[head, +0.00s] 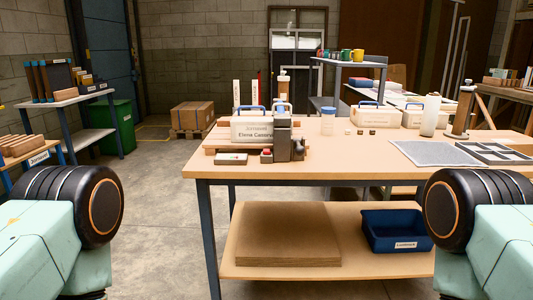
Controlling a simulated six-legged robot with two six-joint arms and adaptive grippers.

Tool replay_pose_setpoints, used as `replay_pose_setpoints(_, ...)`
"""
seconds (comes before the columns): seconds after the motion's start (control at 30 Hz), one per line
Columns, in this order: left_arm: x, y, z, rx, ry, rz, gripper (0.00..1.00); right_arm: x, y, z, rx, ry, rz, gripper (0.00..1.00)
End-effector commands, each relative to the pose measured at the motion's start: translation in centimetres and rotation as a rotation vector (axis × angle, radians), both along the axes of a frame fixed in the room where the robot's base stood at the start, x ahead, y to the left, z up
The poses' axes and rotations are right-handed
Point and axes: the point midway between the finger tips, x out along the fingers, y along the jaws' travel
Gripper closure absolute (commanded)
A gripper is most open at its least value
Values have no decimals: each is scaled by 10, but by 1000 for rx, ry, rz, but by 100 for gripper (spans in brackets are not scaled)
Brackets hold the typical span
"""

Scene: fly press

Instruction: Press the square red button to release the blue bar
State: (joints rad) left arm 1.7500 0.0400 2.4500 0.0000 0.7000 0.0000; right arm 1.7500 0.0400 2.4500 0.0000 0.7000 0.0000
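A dark upright device (283,137) stands near the left front part of the workbench. A small red spot (266,153) shows at its foot, on the left; it is too small to tell whether it is a square button. A blue piece (281,107) shows at the top of the device, and a blue arched handle (250,108) shows above a white labelled box behind it. I cannot tell which of these, if any, is the blue bar. Only links of my two arms show, at the lower left and lower right; neither gripper is in view.
The wooden workbench (350,173) has a clear front middle. A small grey box (231,159) lies near its left front. A grey mat (435,154), a divided tray (497,152) and a white bottle (430,116) are on the right. A blue bin (398,238) sits on the lower shelf.

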Motion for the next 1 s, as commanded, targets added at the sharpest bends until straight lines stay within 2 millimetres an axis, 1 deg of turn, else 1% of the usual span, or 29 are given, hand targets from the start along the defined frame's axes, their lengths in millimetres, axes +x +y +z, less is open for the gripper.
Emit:
replay_pose_setpoints(0.33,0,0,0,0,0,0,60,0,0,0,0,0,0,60)
replay_pose_setpoints(0.37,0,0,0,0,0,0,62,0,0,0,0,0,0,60)
replay_pose_setpoints(0.8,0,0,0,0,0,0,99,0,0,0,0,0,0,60)
replay_pose_setpoints(1.0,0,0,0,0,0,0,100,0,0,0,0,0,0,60)
